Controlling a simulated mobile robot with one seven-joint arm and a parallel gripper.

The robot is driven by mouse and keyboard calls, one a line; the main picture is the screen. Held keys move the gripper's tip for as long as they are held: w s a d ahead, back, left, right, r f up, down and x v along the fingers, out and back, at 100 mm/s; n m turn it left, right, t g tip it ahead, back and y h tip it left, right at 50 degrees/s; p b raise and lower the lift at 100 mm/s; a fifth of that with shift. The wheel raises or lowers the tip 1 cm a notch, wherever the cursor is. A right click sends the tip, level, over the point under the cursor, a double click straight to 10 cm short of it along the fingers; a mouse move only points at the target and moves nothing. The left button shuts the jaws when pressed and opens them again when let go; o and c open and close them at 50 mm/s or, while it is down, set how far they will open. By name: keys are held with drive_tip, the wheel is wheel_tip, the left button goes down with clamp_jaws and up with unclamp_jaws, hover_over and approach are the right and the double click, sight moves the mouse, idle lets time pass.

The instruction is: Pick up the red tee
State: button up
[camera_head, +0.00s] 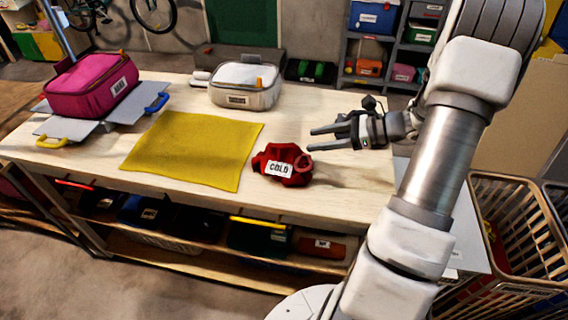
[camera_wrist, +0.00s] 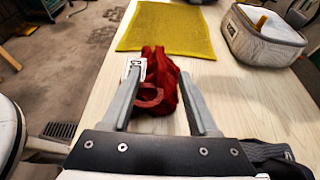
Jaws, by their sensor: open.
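The red tee (camera_head: 296,160) lies crumpled on the light wooden table, with a white label reading "COLD" on it. My gripper (camera_head: 312,142) is open above the table, its fingers pointing left, near the right and upper side of the red tee. In the wrist view, the red tee (camera_wrist: 160,90) shows between and beyond the two fingers of my gripper (camera_wrist: 163,88). The left finger covers part of its label there. The frames do not clearly show whether the fingers touch the cloth.
A yellow cloth (camera_head: 193,150) lies flat left of the tee. A grey-white pouch (camera_head: 245,92) stands behind it. A pink bag (camera_head: 92,88) rests on a grey board at far left. Laundry baskets (camera_head: 520,235) stand at right. Table (camera_head: 345,185) near the tee is clear.

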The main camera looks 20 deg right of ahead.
sight(289, 145)
drive_tip(key=x, duration=0.4)
drive_tip(key=shift+w+a+f, duration=0.1)
drive_tip(key=shift+a, duration=0.05)
drive_tip(key=shift+f+b+x, duration=0.1)
drive_tip(key=shift+b+x, duration=0.1)
drive_tip(key=shift+x, duration=1.1)
drive_tip(key=shift+f+b+x, duration=0.15)
drive_tip(key=shift+b+x, duration=0.05)
drive_tip(key=shift+x, duration=1.15)
clamp_jaws()
